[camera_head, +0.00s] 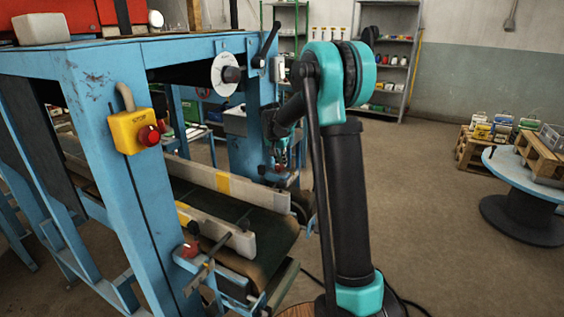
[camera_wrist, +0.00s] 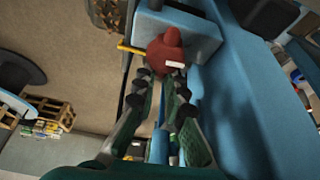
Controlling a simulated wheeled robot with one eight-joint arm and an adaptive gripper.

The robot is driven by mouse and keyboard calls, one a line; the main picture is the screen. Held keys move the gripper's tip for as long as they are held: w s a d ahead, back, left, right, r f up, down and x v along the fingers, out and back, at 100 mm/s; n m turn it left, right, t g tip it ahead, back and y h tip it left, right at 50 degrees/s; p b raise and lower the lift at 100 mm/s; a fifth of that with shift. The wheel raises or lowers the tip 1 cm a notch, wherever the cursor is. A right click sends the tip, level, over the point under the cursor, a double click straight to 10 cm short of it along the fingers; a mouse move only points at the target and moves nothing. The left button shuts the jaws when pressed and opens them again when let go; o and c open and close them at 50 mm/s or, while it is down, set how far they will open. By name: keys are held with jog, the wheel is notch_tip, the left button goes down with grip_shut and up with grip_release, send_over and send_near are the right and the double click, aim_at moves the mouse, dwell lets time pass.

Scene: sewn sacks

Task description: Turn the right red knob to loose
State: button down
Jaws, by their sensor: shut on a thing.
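The right red knob (camera_wrist: 168,52) is on a blue block of the frame in the wrist view. It has a raised ridge, a small white mark, and a yellow pointer (camera_wrist: 131,48) beside it toward the left. My gripper (camera_wrist: 162,80) has its two green fingers with dark pads shut at the knob's near side. In the head view my gripper (camera_head: 281,152) reaches down to the right blue post, and the knob (camera_head: 278,168) is small and partly hidden there. Any loose or tight lettering is too small to read.
Another red knob (camera_head: 190,250) sits on the near side of the conveyor (camera_head: 235,212). A yellow box with a red stop button (camera_head: 149,135) is on the left blue post. A round blue table (camera_head: 520,185) and pallets stand at right, with open floor between.

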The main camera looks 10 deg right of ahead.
jog(key=n, duration=0.1)
jog(key=n+y, duration=0.1)
jog(key=n, duration=0.2)
jog(key=shift+a+t, duration=0.3)
jog(key=n+y, duration=0.1)
jog(key=n, duration=0.2)
jog(key=shift+a+n+y, duration=0.3)
jog(key=shift+a+y, duration=0.05)
jog(key=shift+y, duration=0.05)
jog(key=n+y, duration=0.1)
jog(key=n, duration=0.1)
jog(key=a+n+y, duration=0.1)
jog(key=n, duration=0.2)
jog(key=shift+s+g, duration=0.2)
jog(key=shift+g, duration=0.2)
jog(key=shift+s+a+n+g+y, duration=0.1)
jog(key=shift+n+g+y, duration=0.15)
jog(key=shift+n, duration=0.85)
jog(key=shift+s+n+g+y, duration=0.1)
jog(key=shift+n+g+y, duration=0.15)
jog(key=shift+n, duration=0.85)
jog(key=shift+f, duration=0.1)
jog(key=c, duration=1.6)
grip_release()
